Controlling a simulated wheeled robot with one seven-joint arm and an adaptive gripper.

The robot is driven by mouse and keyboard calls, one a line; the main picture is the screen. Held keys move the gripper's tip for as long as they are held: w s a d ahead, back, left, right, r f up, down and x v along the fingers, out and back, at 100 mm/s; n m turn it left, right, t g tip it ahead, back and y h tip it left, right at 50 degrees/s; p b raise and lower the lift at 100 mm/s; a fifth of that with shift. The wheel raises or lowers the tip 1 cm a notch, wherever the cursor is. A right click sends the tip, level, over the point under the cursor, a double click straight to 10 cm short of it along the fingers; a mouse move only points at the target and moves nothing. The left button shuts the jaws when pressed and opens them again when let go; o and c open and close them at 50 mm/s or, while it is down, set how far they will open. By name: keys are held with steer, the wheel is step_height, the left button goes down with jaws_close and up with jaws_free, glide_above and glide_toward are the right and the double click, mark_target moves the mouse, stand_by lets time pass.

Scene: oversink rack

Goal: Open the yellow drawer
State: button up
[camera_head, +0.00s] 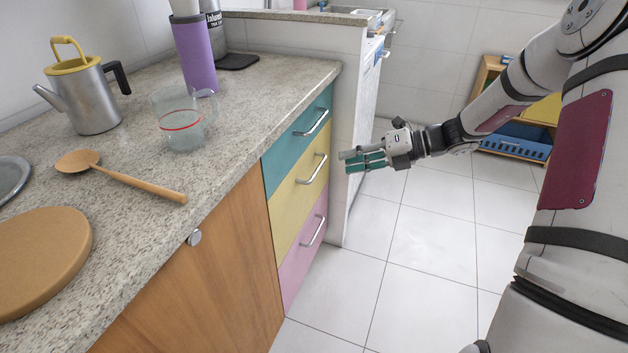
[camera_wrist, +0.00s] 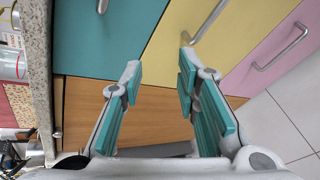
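The yellow drawer (camera_head: 297,196) is the middle of three stacked drawers and sits flush with its neighbours, shut. Its silver bar handle (camera_head: 313,169) faces my gripper. In the wrist view the yellow front (camera_wrist: 240,30) and its handle (camera_wrist: 207,20) are at the upper middle right. My gripper (camera_head: 348,160) is to the right of the handle in the head view, apart from it, with nothing held. In the wrist view my gripper (camera_wrist: 160,68) is open, its teal-padded fingers spread, and the handle lies ahead of the right finger.
The teal drawer (camera_head: 287,140) is above and the pink drawer (camera_head: 302,257) below, both with bar handles. A wooden cabinet door (camera_head: 205,285) adjoins at left. The stone counter (camera_head: 245,95) overhangs the drawers. Tiled floor (camera_head: 425,250) in front is clear.

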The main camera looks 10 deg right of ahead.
mark_target(318, 167)
steer(key=w+d+f+m+t+b, duration=0.3)
steer(key=w+d+f+m+t, duration=0.15)
steer(key=f+m, duration=0.3)
steer(key=shift+n+g+y, duration=0.3)
steer(key=shift+n+g, duration=0.05)
steer(key=shift+g, duration=0.1)
steer(key=shift+f+b+x, duration=0.15)
steer(key=shift+b+x, duration=1.25)
steer(key=shift+x, duration=1.75)
steer(key=shift+f+b+x, duration=0.15)
steer(key=shift+b+x, duration=1.25)
steer(key=shift+x, duration=1.8)
jaws_close()
